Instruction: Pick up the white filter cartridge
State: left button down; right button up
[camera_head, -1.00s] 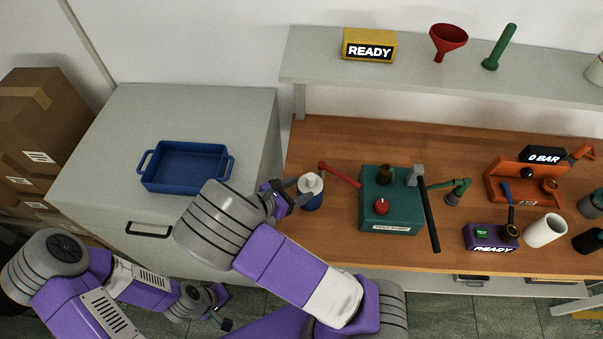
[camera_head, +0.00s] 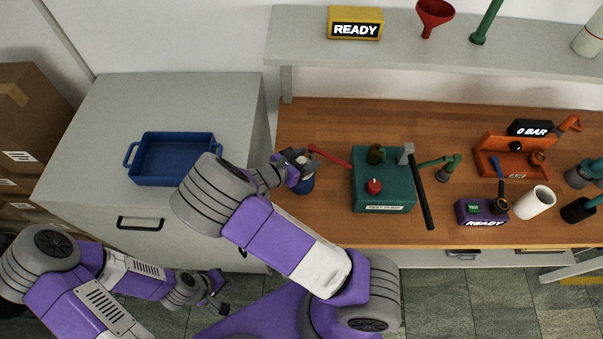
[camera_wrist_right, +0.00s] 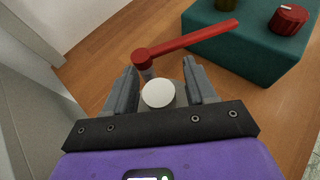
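The white filter cartridge shows in the right wrist view as a round white top (camera_wrist_right: 158,93) standing upright between my right fingers. My left gripper (camera_head: 219,293) is low, before the grey cabinet, open and empty.
A blue tray (camera_head: 174,181) sits on the cabinet (camera_head: 100,105). A white hollow cylinder (camera_head: 535,202) and an orange device (camera_head: 515,158) stand further right.

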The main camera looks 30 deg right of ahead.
grip_shut()
jog(key=shift+r, duration=0.15)
